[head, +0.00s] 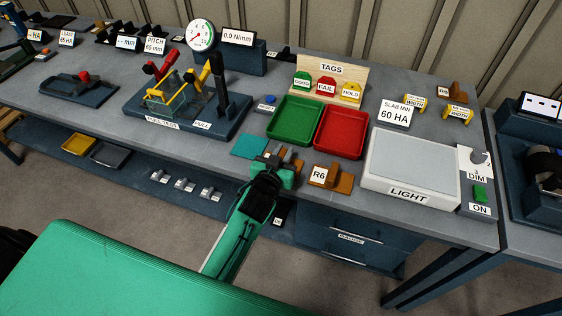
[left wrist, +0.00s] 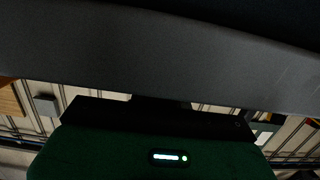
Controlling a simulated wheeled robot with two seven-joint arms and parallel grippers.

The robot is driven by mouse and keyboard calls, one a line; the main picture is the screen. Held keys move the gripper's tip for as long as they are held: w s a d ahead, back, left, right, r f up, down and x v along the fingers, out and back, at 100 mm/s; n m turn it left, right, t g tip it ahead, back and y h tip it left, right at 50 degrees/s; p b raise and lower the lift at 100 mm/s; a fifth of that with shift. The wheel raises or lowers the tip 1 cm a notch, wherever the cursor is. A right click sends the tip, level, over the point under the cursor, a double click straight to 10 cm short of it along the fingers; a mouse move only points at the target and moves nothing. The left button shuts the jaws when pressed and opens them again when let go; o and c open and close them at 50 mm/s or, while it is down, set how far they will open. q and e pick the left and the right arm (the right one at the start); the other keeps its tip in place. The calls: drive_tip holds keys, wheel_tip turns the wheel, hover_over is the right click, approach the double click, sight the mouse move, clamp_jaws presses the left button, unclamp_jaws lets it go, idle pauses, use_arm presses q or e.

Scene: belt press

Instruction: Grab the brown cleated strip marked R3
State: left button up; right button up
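In the head view my left gripper (head: 276,168) is over the front edge of the bench, and small brown pieces (head: 298,166) show around its tip. These may belong to a brown strip, but no R3 mark can be read and the gripper hides most of it. Whether the fingers are open or shut on it cannot be told. A brown strip marked R6 (head: 344,184) lies just to the right. Another brown piece (head: 459,90) with a small, unclear label stands at the back right. The left wrist view shows mostly dark surfaces and my green gripper body. My right gripper is not in view.
A teal mat (head: 250,146) lies left of the gripper. A green tray (head: 294,121) and a red tray (head: 341,134) sit behind it. A light box (head: 412,168) stands to the right, and a pull-test rig (head: 187,114) to the left.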

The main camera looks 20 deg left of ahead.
sight(283, 152)
use_arm(q)
clamp_jaws()
drive_tip(key=shift+r, duration=0.1)
wheel_tip(283, 152, up, 20)
idle(0.3)
